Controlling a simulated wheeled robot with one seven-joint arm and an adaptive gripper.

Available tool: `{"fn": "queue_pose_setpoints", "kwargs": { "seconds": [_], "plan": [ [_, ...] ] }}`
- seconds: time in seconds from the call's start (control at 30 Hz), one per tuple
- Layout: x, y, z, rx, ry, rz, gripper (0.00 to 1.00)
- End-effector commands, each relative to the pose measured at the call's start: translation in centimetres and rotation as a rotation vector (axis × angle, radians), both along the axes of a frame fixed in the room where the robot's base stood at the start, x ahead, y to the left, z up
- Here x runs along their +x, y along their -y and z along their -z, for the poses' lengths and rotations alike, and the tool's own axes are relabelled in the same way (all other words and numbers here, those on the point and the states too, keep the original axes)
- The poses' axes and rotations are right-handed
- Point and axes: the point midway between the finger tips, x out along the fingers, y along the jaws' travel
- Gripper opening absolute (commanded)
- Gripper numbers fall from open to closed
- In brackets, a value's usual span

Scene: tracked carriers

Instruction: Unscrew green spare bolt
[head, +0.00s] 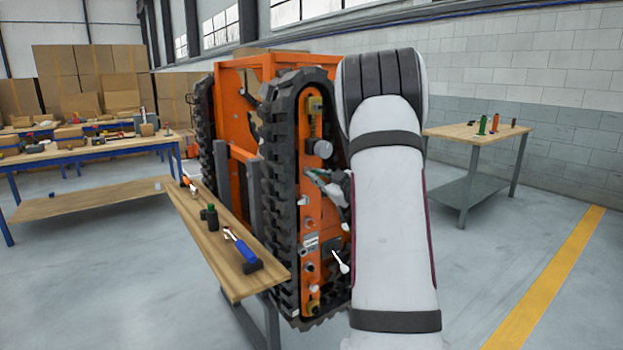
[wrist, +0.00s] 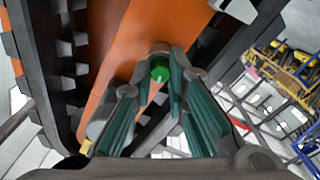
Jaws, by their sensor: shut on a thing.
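The green spare bolt (wrist: 160,71) shows in the wrist view as a bright green round head against the orange panel, between my fingertips. My gripper (wrist: 160,66) is shut on it, with the teal-lined fingers closing around its head. In the head view my gripper (head: 318,178) reaches in from the right to the orange side panel (head: 312,215) of the tracked carrier, about halfway up. The bolt is mostly hidden by the fingers there. How far its thread sits in the panel cannot be seen.
Black tracks (head: 282,160) frame the panel, with grey knobs and a white-tipped lever (head: 341,262) close by. A wooden shelf (head: 225,240) holding tools stands in front at left. A small table (head: 462,132) stands at right. Open floor lies at right.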

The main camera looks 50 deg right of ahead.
Motion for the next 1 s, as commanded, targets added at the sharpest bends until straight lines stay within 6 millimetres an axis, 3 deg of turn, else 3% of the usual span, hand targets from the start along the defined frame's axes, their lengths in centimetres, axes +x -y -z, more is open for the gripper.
{"fn": "queue_pose_setpoints", "kwargs": {
  "seconds": [1.0],
  "plan": [
    [-0.33, -0.09, -0.03, -0.161, -0.038, -0.001, 0.0]
  ]
}}
